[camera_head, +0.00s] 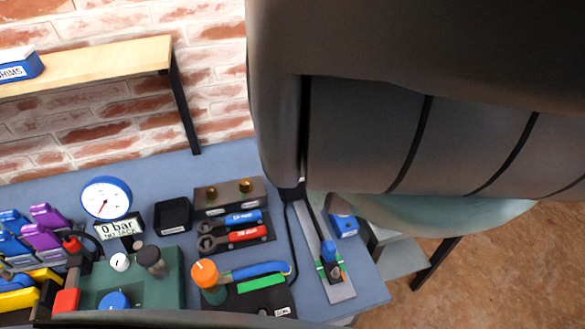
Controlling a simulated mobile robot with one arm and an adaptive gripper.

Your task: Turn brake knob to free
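I cannot tell from the picture which knob is the brake knob. An orange knob (205,272) with a white mark on its top stands at the front of the bench, near a blue-handled tool. A green block (165,290) to its left carries a dark knob (151,259), a blue knob (115,300) near the front edge and a small white round part (120,262) at its back left corner. A red block (66,301) sits at its left side. No label for free shows. My gripper is not in view; my dark arm fills the upper right.
A black box (173,215), blue and red wrenches (247,234) and a metal rail (341,292) lie on the blue bench (303,310). A wooden shelf (90,68) hangs on the brick wall. My arm hides much.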

